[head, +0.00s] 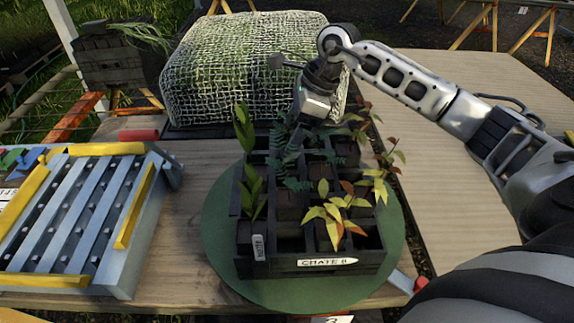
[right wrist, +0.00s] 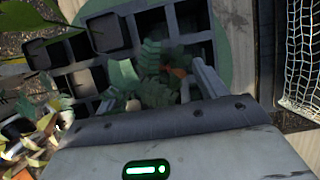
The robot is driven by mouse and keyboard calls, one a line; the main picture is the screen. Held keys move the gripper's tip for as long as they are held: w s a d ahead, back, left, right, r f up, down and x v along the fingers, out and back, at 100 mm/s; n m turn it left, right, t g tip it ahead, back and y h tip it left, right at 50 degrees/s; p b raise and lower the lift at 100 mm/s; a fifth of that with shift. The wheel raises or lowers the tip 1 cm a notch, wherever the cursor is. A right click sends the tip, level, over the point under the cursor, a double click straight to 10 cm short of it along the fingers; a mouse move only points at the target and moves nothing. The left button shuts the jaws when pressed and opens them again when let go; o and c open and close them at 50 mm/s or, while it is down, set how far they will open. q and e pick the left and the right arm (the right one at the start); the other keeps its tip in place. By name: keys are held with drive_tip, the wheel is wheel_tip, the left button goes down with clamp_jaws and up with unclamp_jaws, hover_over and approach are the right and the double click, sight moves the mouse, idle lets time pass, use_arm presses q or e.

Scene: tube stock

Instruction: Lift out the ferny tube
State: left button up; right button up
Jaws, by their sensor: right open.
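The dark gridded crate (head: 285,269), labelled as a crate, stands on a round green mat (head: 222,255). Ferny blue-green fronds (head: 298,184) rise from its middle cells. My right gripper (head: 291,147) reaches down over the back middle of the crate and is open. In the right wrist view the fern (right wrist: 153,78) shows between and around the two fingers of the right gripper (right wrist: 168,88). The fern's tube is hidden under the fronds and the gripper. My left gripper is not in view.
Broad-leaved green plants (head: 253,188) fill the crate's left column. Yellow-leaved (head: 331,212) and reddish plants (head: 389,158) stand at the right. Several cells look empty. A grey slatted rack (head: 75,215) is at left, a netted block (head: 240,70) behind. The right tabletop (head: 450,210) is clear.

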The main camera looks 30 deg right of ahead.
sight(287, 169)
drive_tip(key=shift+s+d+p+x, duration=0.1)
drive_tip(key=shift+s+p+x, duration=0.15)
drive_tip(key=shift+x, duration=1.15)
drive_tip(key=shift+s+d+p+x, duration=0.15)
drive_tip(key=shift+p+x, duration=0.2)
drive_tip(key=shift+x, duration=1)
drive_tip(key=shift+f, duration=0.1)
drive_tip(key=c, duration=1.3)
drive_tip(key=shift+c, duration=0.9)
